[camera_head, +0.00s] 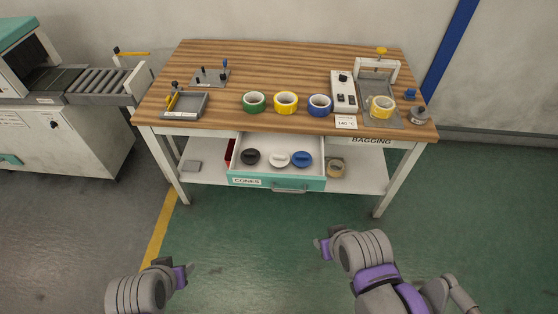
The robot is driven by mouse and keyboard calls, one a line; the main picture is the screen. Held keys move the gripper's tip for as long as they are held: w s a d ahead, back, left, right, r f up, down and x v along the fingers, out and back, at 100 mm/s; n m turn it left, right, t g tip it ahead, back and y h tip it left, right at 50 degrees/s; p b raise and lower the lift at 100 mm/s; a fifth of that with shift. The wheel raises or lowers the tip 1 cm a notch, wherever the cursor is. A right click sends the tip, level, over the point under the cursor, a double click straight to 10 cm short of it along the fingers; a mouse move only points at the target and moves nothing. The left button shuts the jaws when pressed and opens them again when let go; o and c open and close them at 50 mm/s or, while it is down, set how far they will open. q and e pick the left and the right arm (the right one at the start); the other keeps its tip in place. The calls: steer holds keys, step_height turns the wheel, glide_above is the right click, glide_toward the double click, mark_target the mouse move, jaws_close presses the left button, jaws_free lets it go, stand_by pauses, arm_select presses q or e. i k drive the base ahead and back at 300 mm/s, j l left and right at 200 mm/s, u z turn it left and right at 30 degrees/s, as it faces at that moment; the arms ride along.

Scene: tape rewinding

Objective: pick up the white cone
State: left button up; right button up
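The white cone (279,160) lies in the open drawer (246,181) labelled "CONES", between a black cone (250,157) and a blue cone (302,159). My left gripper (191,268) is low in the picture, in front of the table and to the left of the drawer, well apart from the cone. My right gripper (319,250) is in front of the drawer and to its right, also apart from the cone. Both grippers are small and seen from behind, so their finger opening cannot be made out.
The wooden table (230,119) carries green (254,102), yellow (286,103) and blue (319,105) tape rolls, with a machine (343,92) at right. A conveyor (95,81) stands at left. The green floor before the drawer is clear.

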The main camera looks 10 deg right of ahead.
mark_target(279, 159)
steer(key=i+j, duration=0.15)
steer(key=i, duration=0.25)
steer(key=i+j, duration=0.1)
steer(key=i, duration=0.3)
steer(key=i+j+z, duration=0.1)
steer(key=i, duration=0.3)
